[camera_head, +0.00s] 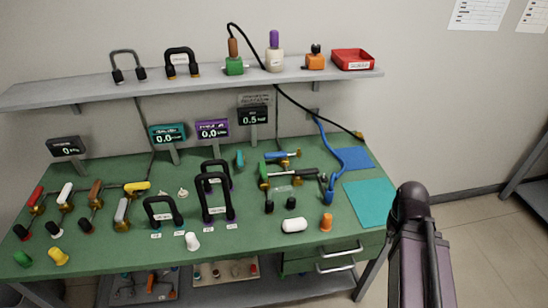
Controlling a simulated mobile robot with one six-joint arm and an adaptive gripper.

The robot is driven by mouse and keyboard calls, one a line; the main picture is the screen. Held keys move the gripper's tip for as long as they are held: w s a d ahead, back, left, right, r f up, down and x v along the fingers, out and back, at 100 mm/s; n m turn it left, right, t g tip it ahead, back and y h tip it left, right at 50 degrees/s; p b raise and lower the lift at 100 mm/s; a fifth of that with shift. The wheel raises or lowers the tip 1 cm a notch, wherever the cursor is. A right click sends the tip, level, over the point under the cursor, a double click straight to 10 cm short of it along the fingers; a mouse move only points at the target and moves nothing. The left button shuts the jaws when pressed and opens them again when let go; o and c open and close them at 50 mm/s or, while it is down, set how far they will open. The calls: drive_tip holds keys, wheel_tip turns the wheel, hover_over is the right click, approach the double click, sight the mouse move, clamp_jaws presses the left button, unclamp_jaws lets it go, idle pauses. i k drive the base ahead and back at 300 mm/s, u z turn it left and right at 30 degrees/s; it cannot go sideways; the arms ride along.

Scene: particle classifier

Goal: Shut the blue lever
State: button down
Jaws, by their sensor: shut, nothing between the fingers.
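The blue lever (276,156) is at the back of the green workbench, right of the middle. It lies nearly level, running left to right, on a small brass-coloured valve body. The picture is too small to tell how far it is turned. A green part (263,171) with a dark bar stands just in front of it. My gripper cannot be made out; only a dark link of my arm shows at the right, clear of the lever.
Black-handled frames (217,197) stand in the middle. A blue hose (331,150) and a teal mat (369,203) are to the right. A shelf (200,88) overhangs the back.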

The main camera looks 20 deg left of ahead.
sight(283, 155)
drive_tip(key=z, duration=0.8)
drive_tip(key=k, duration=0.8)
drive_tip(key=u, duration=0.6)
drive_tip(key=i, duration=1)
drive_tip(key=u, duration=0.05)
